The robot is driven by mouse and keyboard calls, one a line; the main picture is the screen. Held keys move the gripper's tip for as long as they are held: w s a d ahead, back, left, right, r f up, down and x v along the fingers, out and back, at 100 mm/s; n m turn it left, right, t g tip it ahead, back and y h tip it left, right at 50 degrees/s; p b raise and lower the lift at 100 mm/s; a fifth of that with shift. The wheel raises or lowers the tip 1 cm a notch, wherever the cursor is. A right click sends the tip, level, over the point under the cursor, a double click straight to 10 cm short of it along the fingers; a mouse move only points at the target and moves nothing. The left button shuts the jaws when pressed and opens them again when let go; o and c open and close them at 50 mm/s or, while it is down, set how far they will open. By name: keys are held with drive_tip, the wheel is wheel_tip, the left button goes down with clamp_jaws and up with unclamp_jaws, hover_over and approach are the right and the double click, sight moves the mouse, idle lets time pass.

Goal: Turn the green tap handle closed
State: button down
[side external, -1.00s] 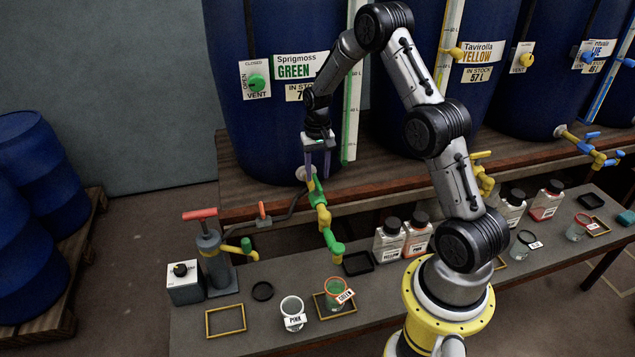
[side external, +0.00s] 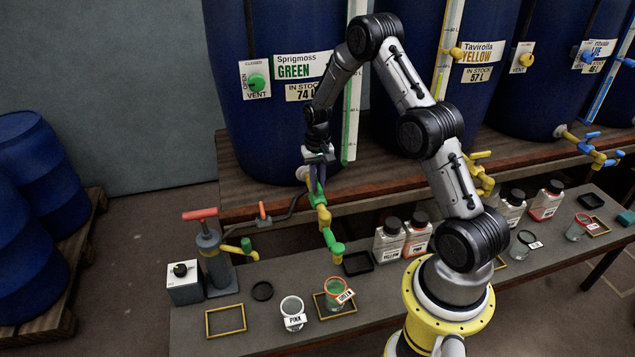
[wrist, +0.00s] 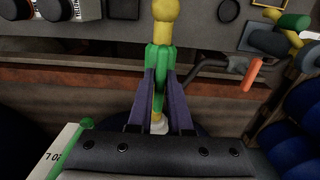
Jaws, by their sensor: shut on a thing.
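The green tap sits low on the front of the blue Sprigmoss GREEN vat (side external: 270,130). Its yellow and green pipe (side external: 323,216) runs down to a spout (side external: 336,250) above the bench. My gripper (side external: 319,188) has come down over the tap from above. In the wrist view my gripper (wrist: 161,100) has its two purple fingers on either side of the green tap handle (wrist: 160,58), shut on it. The handle lies roughly in line with the pipe there. In the side view the fingers partly hide the handle. A glass beaker labelled GREEN (side external: 336,301), with green in it, stands below the spout.
A beaker labelled PINK (side external: 292,310) stands left of the green one. A hand pump with a red handle (side external: 200,214) stands at the bench's left. Bottles (side external: 388,240) stand to the right. A yellow tap (side external: 480,175) is behind my arm.

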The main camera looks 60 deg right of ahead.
idle(0.4)
drive_tip(key=m, duration=0.4)
drive_tip(key=shift+m, duration=0.3)
drive_tip(key=m, duration=0.9)
drive_tip(key=shift+r+m, duration=0.1)
drive_tip(key=shift+m, duration=2.1)
drive_tip(key=c, duration=0.8)
unclamp_jaws()
drive_tip(key=shift+c, duration=0.2)
